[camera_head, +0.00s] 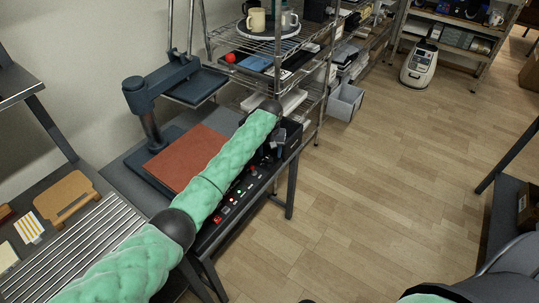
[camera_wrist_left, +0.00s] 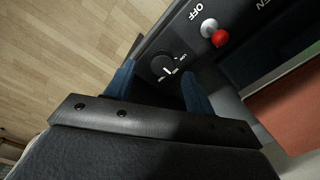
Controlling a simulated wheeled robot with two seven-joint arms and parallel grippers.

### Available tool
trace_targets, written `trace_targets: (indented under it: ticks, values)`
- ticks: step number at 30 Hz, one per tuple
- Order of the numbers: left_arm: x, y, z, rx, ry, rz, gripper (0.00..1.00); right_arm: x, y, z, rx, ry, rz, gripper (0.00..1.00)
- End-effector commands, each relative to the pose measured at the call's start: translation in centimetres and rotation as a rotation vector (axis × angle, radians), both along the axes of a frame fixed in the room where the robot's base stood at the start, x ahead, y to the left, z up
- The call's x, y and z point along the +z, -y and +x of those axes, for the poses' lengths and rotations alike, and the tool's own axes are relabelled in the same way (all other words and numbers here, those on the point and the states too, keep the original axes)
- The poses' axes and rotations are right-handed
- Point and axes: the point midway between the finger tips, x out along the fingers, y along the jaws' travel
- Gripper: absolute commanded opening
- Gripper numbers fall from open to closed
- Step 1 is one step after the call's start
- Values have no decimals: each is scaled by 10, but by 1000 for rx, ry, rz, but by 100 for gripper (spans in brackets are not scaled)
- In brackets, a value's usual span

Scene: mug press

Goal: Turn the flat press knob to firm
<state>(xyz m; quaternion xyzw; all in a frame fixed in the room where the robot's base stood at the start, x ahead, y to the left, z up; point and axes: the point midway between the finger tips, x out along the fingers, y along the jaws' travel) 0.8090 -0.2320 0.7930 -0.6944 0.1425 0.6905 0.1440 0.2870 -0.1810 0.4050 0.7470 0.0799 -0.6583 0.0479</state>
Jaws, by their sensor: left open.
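The flat press (camera_head: 150,115) stands on the table, with a red-brown pad (camera_head: 190,157) and a dark front panel (camera_head: 226,212). My left arm crosses over it, and my left gripper (camera_head: 277,143) is at the panel's far end. In the left wrist view, a round black knob (camera_wrist_left: 164,67) with a white pointer line and small white marks sits on the panel. My left gripper (camera_wrist_left: 158,86) is open, its blue fingers on either side of the knob in the picture. I cannot tell whether they touch it. The small labels are unreadable. My right gripper is out of view.
Beside the knob is a metal toggle with a red tip (camera_wrist_left: 219,38), labelled OFF. More red and lit controls (camera_head: 238,192) line the panel. A wire shelf (camera_head: 270,45) with mugs stands behind.

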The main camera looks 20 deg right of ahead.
Motion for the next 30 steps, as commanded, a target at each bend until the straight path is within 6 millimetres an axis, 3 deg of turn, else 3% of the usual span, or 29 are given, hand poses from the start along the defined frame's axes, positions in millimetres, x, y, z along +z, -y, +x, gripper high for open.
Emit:
trace_targets:
  ticks: [9, 19, 26, 30]
  values:
    - [-32, -1, 1, 2, 0, 0, 54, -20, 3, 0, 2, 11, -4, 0]
    - [-37, -1, 1, 2, 0, 0, 54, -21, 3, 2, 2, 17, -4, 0]
    - [-36, -1, 1, 1, 0, 0, 11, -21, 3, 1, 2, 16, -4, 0]
    - [-36, -1, 1, 1, 0, 0, 9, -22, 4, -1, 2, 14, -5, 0]
